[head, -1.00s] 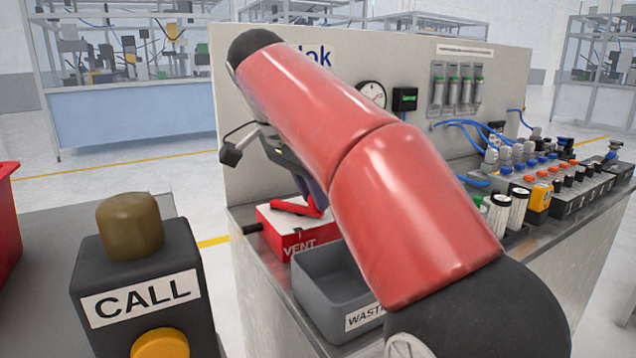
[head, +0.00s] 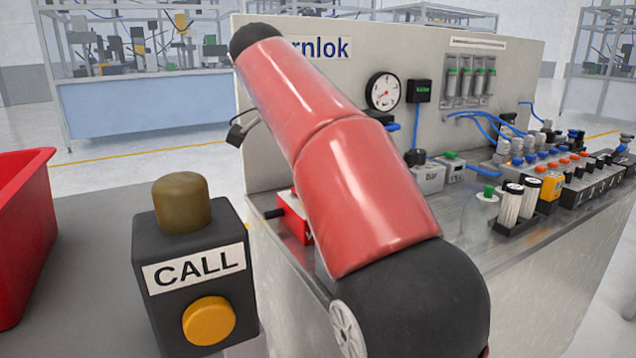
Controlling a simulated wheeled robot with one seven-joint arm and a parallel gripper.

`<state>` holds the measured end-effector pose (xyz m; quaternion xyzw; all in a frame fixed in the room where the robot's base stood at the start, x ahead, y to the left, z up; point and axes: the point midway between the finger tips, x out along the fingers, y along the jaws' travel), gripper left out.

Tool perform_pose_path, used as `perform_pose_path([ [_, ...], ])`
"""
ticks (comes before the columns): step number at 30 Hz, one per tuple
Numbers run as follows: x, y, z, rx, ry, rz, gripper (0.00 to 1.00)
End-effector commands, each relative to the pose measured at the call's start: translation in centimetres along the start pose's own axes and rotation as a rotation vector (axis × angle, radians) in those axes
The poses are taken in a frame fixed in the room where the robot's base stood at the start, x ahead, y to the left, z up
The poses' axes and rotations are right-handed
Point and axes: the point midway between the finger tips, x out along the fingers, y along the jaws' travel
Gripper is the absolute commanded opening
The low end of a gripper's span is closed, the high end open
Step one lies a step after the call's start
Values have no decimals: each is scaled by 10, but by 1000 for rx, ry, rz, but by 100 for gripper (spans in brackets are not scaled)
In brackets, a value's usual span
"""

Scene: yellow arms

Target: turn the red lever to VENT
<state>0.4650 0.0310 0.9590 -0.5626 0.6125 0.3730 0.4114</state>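The red box (head: 293,212) that bore the VENT label a second ago stands on the bench, left of my arm. Only its left part shows now, with a short black rod (head: 273,213) sticking out to its left. The red lever on top and the VENT label are hidden behind my red arm, so I cannot tell the lever's position. My gripper's fingers are hidden behind the arm too. Only a small dark part near my wrist shows at the arm's left, above the box. I cannot see whether the gripper touches the lever.
A black CALL box (head: 196,268) with a yellow button stands in front at left, beside a red bin (head: 25,230). A pressure gauge (head: 384,91) hangs on the back panel. Small meters (head: 428,178) and rows of valves (head: 560,170) occupy the bench's right. The grey waste bin is hidden.

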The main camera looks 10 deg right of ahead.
Motion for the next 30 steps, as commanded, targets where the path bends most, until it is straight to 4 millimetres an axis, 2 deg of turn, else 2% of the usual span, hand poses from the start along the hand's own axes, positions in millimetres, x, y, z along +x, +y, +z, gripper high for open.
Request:
perform_pose_path([
  [9, -1, 0, 0, -1, -2, -3, 0],
  [10, -1, 0, 0, -1, -2, -3, 24],
  [14, -1, 0, 0, -1, -2, -2, 41],
  [30, 0, 0, 0, -4, -1, -2, 42],
])
